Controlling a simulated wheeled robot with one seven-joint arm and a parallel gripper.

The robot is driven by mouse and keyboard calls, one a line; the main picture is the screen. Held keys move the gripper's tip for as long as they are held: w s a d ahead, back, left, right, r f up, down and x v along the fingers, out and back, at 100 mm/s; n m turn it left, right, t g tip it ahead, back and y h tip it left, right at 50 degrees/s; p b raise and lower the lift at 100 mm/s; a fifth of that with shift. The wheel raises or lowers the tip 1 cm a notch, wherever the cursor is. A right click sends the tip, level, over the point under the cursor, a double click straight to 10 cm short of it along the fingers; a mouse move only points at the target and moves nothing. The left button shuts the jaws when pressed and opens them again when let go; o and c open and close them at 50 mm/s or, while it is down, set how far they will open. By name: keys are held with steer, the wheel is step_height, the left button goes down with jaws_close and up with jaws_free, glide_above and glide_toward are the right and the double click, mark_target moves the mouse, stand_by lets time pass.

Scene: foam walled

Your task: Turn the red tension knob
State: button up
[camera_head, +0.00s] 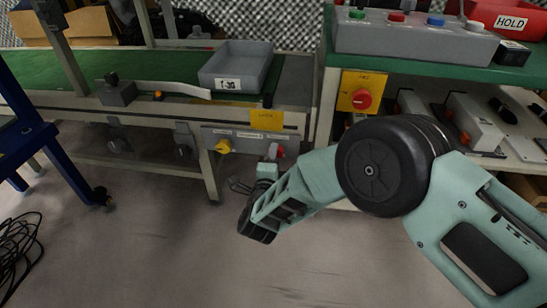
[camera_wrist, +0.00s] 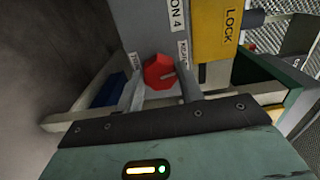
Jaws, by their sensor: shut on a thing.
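The red tension knob (camera_wrist: 160,72) is a faceted red knob with a pale pointer line on a grey panel. In the wrist view it sits between the two finger ends of my gripper (camera_wrist: 163,88), which is shut on it. In the head view the red knob (camera_head: 279,151) shows partly at the lower right of the conveyor's grey panel, with my gripper (camera_head: 268,165) against it. The arm hides part of the area around it.
A yellow knob (camera_head: 224,146) is left of it on the same panel, under a yellow plate (camera_head: 266,119). A grey bin (camera_head: 238,68) sits on the conveyor. Another red knob (camera_head: 362,99) is on a yellow box at right.

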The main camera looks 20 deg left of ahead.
steer(key=shift+s, duration=0.1)
stand_by(0.4)
steer(key=o, duration=1)
steer(key=p+v, duration=0.7)
steer(key=v, duration=1)
steer(key=shift+s+d, duration=0.1)
steer(key=shift+s, duration=0.05)
